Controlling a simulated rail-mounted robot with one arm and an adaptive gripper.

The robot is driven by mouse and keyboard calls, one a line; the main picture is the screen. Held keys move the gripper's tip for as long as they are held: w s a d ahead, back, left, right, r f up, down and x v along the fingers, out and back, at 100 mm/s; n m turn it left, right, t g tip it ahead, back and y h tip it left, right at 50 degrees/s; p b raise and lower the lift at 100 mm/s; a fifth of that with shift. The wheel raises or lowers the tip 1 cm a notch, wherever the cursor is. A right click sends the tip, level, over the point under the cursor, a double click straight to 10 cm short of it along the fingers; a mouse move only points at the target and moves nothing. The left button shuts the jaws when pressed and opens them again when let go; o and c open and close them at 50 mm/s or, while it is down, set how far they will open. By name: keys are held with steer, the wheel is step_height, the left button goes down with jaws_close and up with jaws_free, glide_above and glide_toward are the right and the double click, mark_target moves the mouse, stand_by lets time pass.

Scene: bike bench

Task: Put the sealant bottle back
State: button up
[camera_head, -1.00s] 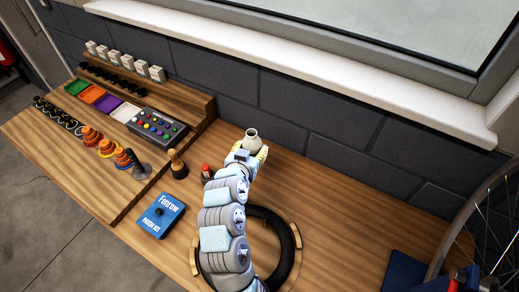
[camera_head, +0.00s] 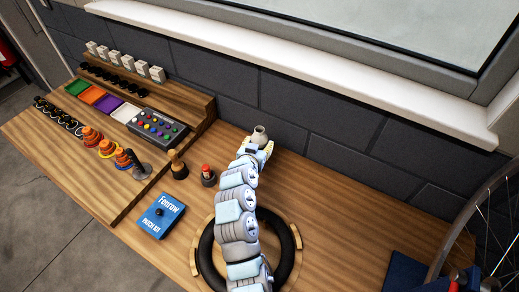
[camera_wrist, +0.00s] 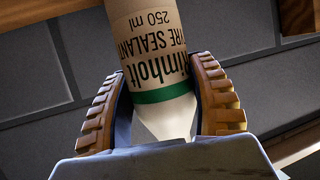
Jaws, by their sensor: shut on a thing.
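The sealant bottle (camera_wrist: 150,50) fills the middle of the wrist view. In the head view the bottle (camera_head: 260,133) shows as a small pale shape at the far end of my arm, near the back wall. My gripper (camera_head: 257,144) hides most of it there. I cannot tell whether the bottle touches the bench.
A blue patch kit box (camera_head: 161,215) lies at the front. A black tyre (camera_head: 290,240) lies under my arm. The bench right of my gripper (camera_head: 340,195) is clear.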

steer(key=shift+w+f, duration=0.15)
steer(key=shift+f, duration=0.75)
steer(key=shift+w+f, duration=0.15)
steer(key=shift+f, duration=0.75)
steer(key=shift+d, duration=0.1)
steer(key=shift+f, duration=0.2)
steer(key=o, duration=1.2)
steer(key=shift+r, duration=0.15)
steer(key=shift+r, duration=0.15)
steer(key=shift+v, duration=6)
